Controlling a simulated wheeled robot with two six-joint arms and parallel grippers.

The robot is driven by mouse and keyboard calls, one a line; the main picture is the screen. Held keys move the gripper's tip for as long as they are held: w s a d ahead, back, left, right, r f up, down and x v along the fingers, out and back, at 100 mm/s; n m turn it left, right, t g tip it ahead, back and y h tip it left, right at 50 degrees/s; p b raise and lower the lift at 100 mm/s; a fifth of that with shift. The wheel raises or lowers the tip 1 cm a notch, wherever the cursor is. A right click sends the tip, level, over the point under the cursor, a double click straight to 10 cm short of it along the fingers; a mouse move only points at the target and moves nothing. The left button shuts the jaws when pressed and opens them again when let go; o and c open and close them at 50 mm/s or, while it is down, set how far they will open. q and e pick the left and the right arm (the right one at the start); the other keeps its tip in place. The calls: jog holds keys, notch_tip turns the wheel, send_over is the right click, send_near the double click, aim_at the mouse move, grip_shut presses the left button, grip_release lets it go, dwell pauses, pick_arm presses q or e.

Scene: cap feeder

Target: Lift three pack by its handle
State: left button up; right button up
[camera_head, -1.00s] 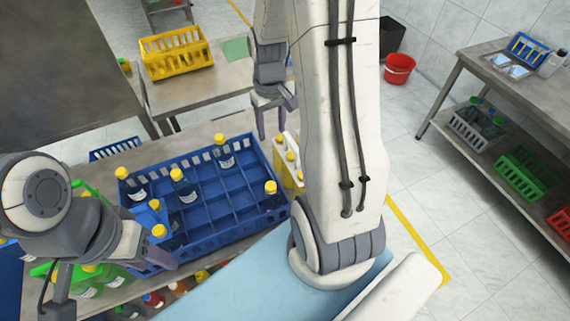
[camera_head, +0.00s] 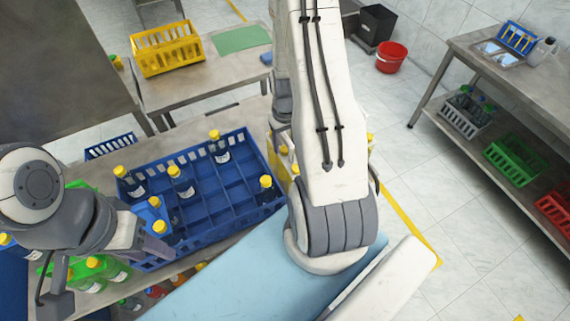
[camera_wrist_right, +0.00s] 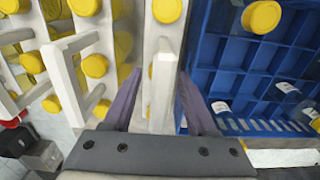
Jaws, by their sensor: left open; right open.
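A three pack with yellow caps and a white upright handle (camera_wrist_right: 162,90) is in the right wrist view. The handle stands between the two purple fingers of my right gripper (camera_wrist_right: 158,103), which is open; I cannot tell whether they touch it. More packs with yellow caps and a white handle (camera_wrist_right: 70,85) stand to the left. In the head view, part of a yellow-and-white pack (camera_head: 274,152) shows beside the blue crate, and my right arm hides the right gripper.
A blue crate (camera_head: 222,240) with several yellow-capped bottles stands close beside the packs; its wall also shows in the right wrist view (camera_wrist_right: 235,108). A yellow crate (camera_head: 168,62) is on the back table. A shelf table (camera_head: 520,85) stands at the right.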

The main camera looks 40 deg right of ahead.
jog(key=shift+f, duration=0.5)
grip_shut()
jog(key=shift+w, duration=0.1)
dwell(1.0)
